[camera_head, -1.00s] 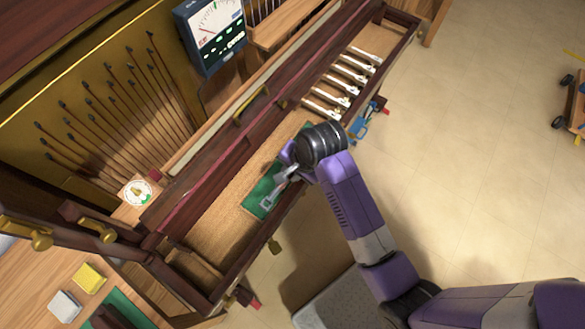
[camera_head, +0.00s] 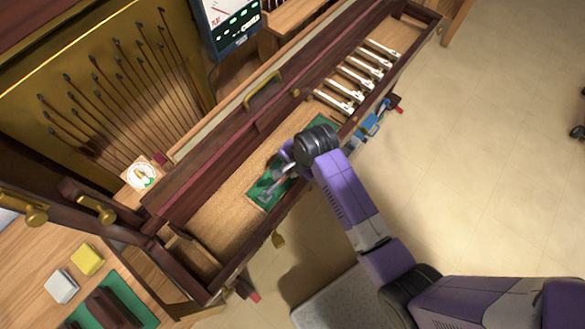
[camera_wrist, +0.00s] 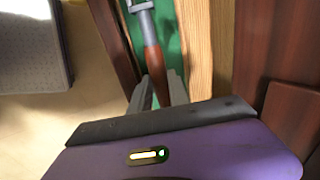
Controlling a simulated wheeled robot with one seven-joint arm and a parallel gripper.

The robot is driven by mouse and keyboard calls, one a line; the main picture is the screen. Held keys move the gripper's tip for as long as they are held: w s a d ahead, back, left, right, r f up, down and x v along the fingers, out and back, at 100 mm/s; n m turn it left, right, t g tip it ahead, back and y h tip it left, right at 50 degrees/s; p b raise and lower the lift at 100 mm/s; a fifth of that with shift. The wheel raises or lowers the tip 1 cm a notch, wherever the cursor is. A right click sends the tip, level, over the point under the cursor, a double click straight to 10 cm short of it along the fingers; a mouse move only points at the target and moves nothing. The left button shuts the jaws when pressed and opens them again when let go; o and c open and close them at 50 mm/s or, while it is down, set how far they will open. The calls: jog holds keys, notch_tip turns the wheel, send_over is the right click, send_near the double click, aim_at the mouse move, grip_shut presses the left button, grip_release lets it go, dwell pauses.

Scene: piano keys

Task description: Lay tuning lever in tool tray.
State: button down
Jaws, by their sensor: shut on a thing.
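The tuning lever (camera_wrist: 153,59) has a reddish-brown handle and a grey metal head. My gripper (camera_wrist: 158,88) is shut on its handle, with the head pointing away from my wrist. In the head view the grey lever (camera_head: 270,187) lies over the green-lined tool tray (camera_head: 257,197), and my gripper (camera_head: 285,172) is above that tray. The green lining (camera_wrist: 174,40) also shows under and beside the lever in the wrist view. I cannot tell whether the lever touches the lining. My wrist hides part of the tray.
A wooden rail with dark edges surrounds the tray area. White key parts (camera_head: 358,76) lie at its upper right. A brass handle (camera_head: 262,90) stands behind. Blue tools (camera_head: 370,126) hang on the front side. Bare cork-like surface (camera_head: 215,215) lies left of the tray.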

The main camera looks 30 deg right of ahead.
jog(key=b+x, duration=0.2)
jog(key=shift+w+f, duration=0.1)
jog(key=shift+f, duration=0.15)
jog(key=shift+f+b, duration=0.8)
jog(key=shift+f, duration=0.4)
jog(key=c, duration=1.2)
grip_release()
jog(key=shift+o, duration=0.2)
jog(key=p+v, duration=0.5)
jog(key=p, duration=0.1)
jog(key=shift+s+r, duration=0.15)
jog(key=shift+s, duration=0.1)
jog(key=shift+p+v, duration=0.65)
jog(key=shift+v, duration=0.4)
